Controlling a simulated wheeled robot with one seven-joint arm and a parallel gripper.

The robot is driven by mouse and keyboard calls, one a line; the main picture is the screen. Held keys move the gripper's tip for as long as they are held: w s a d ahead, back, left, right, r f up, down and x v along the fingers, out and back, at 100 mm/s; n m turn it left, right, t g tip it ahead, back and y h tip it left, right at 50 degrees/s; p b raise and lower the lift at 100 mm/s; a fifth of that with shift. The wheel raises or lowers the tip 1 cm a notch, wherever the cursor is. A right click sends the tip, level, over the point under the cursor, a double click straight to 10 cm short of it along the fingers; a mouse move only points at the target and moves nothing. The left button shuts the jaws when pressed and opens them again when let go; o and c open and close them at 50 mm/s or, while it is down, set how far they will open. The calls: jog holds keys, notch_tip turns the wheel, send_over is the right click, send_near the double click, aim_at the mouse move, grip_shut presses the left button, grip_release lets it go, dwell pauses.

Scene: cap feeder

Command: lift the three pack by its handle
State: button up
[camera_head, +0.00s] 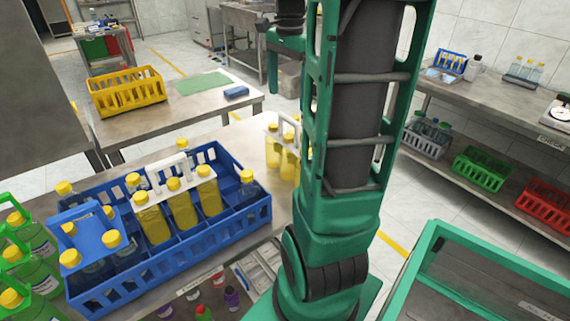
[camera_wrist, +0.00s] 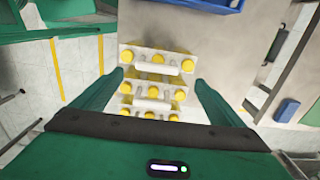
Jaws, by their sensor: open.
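In the head view, a three pack (camera_head: 286,160) of yellow bottles with a white carrier and handle stands on the table, partly hidden behind my arm. The wrist view shows three white carriers in a row, each with yellow caps and a white handle: the top one (camera_wrist: 158,66), the middle one (camera_wrist: 151,90) and the bottom one (camera_wrist: 150,112). My gripper (camera_wrist: 159,78) is open, with its fingers on either side of this row and nothing visibly clasped. In the head view my gripper is hidden behind my arm. Another three pack (camera_head: 180,205) stands in the blue crate.
The blue crate (camera_head: 190,250) also holds clear bottles and a blue carrier (camera_head: 88,235). Green bottles (camera_head: 35,245) stand at its left. A yellow crate (camera_head: 127,92) sits on a back table. Shelves with crates (camera_head: 480,168) stand at the right; floor lies between.

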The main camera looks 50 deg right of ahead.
aim_at(288, 117)
notch_tip(288, 117, down, 5)
jog(key=shift+d+r, duration=0.1)
jog(key=shift+r, duration=0.1)
jog(key=shift+s+f, duration=0.2)
jog(key=shift+f, duration=2.8)
jog(key=c, duration=1.8)
jog(key=shift+r, duration=0.1)
jog(key=shift+c, duration=1.3)
jog(key=shift+r, duration=0.1)
